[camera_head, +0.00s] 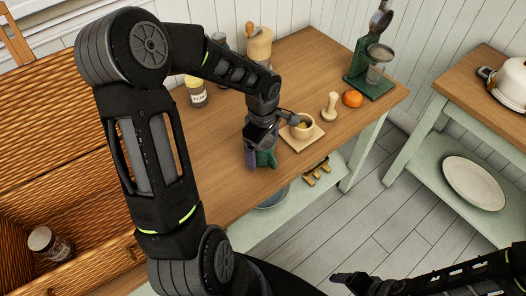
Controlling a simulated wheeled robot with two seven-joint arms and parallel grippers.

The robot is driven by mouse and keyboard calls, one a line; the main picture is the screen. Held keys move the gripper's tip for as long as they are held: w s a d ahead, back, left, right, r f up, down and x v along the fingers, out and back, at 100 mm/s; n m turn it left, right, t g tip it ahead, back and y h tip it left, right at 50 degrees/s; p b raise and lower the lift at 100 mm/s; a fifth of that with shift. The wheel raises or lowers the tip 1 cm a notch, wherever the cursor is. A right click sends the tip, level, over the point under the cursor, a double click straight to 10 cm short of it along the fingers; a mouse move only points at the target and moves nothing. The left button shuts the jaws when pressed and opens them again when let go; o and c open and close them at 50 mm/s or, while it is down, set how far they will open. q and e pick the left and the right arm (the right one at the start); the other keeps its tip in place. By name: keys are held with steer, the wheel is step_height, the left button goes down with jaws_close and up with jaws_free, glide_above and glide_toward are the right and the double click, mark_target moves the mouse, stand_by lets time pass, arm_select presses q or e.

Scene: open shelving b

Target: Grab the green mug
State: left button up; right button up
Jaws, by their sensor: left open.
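The green mug (266,158) stands on the wooden tabletop near its front edge, and my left gripper partly hides it from above. My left gripper (260,146) points down at the mug and is open. One finger shows along the left side of the mug; the other finger is hard to make out, and I cannot tell whether either touches. My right gripper (352,279) is low at the bottom of the view, over the floor and away from the table. Its jaws are too unclear to read.
A cup (301,125) on a wooden board (307,139) stands close right of the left gripper. Further right are a tamper (330,107), an orange (352,99) and a green press (370,80). A jar (196,92) and a grinder (259,47) stand behind. A wicker basket (60,130) is at left.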

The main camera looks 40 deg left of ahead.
arm_select(q)
steer(key=c, duration=1.6)
steer(key=shift+r, duration=0.1)
step_height(320, 180, up, 10)
steer(key=b, duration=0.1)
stand_by(0.3)
